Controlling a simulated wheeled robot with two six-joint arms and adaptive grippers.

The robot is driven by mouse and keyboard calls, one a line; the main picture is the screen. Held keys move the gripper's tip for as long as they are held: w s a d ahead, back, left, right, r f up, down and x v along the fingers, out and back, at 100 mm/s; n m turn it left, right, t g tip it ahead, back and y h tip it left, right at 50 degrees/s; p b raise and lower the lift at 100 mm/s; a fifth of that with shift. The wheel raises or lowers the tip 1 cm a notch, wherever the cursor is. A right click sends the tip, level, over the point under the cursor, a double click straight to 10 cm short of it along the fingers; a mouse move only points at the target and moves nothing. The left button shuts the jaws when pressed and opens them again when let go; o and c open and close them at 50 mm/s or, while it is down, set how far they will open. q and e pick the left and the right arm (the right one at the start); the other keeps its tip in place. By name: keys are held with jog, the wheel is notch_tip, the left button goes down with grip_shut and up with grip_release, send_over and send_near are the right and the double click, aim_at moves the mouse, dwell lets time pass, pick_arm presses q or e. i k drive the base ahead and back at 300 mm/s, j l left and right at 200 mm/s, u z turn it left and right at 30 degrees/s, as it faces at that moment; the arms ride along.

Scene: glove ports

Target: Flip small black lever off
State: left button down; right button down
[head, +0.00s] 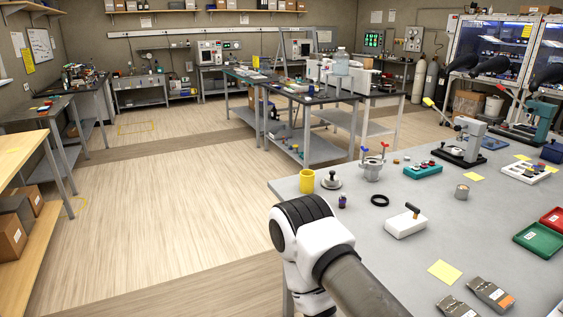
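I cannot tell for certain which part is the small black lever. A white box (406,222) on the grey workbench (330,215) carries a short lever (412,209) with a dark, orange-tinged handle, standing tilted. A round metal base (331,184) with a black knob on top stands farther back, beside a yellow mug (307,181). A white panel (525,172) at the right has small dark controls, too small to read. One of my arms shows at the bottom centre, over the bench's near left edge. Neither gripper is visible.
Green (540,241) and red trays lie right. Grey switch boxes (491,294) sit near the front.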

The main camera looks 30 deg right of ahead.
aim_at(416, 211)
jog(key=i+u, duration=0.15)
jog(key=i, duration=0.6)
jog(key=i+u, duration=0.2)
jog(key=i, duration=0.5)
jog(key=i+l+u, duration=0.15)
jog(key=i, duration=0.6)
jog(key=l+z, duration=0.1)
jog(key=z, duration=4.25)
jog(key=k+j, duration=0.05)
jog(key=j, duration=0.05)
